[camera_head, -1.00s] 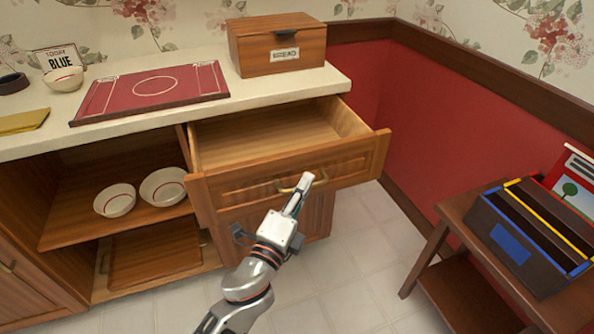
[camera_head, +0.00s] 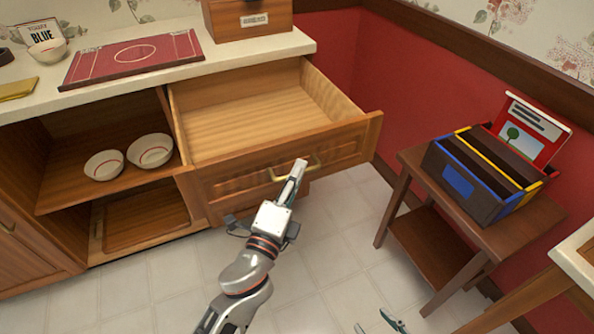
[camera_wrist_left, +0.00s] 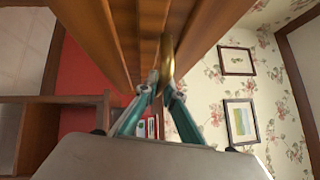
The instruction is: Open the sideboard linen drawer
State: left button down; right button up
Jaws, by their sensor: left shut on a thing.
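The wooden sideboard drawer (camera_head: 255,120) is pulled well out in the head view, and its inside is empty. Its brass handle (camera_head: 311,168) is on the front panel. My left gripper (camera_head: 299,168) is at the handle and shut on it. The left wrist view also shows the handle (camera_wrist_left: 167,60) between the teal fingers of the left gripper (camera_wrist_left: 160,88). My right gripper (camera_head: 380,324) is low at the bottom edge of the head view, only its teal finger ends showing, apart and empty.
The sideboard top (camera_head: 150,75) carries a red board (camera_head: 135,58), a bowl (camera_head: 47,51) and a wooden box (camera_head: 250,18). Bowls (camera_head: 150,150) stand on the open shelf. A side table (camera_head: 520,225) with a divided caddy (camera_head: 470,180) stands right. Tiled floor lies clear between.

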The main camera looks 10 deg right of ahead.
pick_arm(q)
jog(key=c, duration=2.2)
grip_release()
jog(key=shift+o, duration=0.2)
jog(key=v, duration=1.2)
